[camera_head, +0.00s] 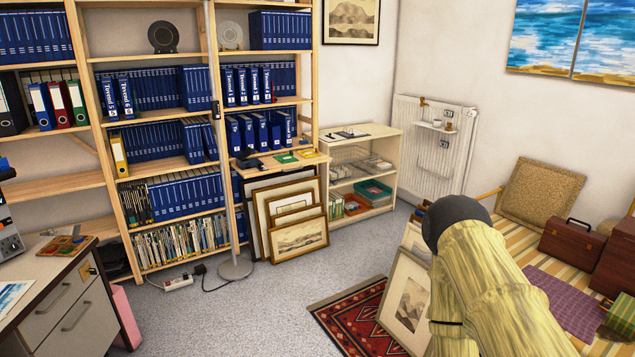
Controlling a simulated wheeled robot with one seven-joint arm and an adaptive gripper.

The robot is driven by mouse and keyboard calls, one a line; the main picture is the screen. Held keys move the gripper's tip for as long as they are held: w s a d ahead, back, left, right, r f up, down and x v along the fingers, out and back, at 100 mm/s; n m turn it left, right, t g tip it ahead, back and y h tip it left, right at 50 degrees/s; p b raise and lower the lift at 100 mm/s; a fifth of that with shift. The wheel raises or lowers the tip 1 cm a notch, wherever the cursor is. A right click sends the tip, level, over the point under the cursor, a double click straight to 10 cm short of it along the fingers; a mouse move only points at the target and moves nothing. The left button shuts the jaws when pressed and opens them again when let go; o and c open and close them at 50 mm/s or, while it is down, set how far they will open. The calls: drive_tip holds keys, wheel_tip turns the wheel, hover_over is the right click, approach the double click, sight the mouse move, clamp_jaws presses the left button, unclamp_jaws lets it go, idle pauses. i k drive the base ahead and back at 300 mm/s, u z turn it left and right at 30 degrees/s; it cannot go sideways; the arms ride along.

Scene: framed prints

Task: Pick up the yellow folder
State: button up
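A yellow folder (118,155) stands upright on a middle shelf of the wooden bookcase, left of the centre. It is at the left end of a row of dark blue binders (155,138), with its spine facing out. My gripper is not in view. A part of my arm rises in the lower right, close to the camera, and hides what lies behind it.
The wooden bookcase (219,130) holds many blue volumes. Framed prints (300,236) lean beside it, and a round lamp base (235,268) stands on the floor in front. A desk (62,318) is at lower left. Grey carpet (255,310) lies open between desk and red rug (352,318).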

sight(307, 153)
drive_tip(key=z, duration=0.05)
drive_tip(key=i, duration=3.85)
drive_tip(key=u, duration=0.3)
drive_tip(key=i, duration=1.2)
drive_tip(key=u, duration=0.1)
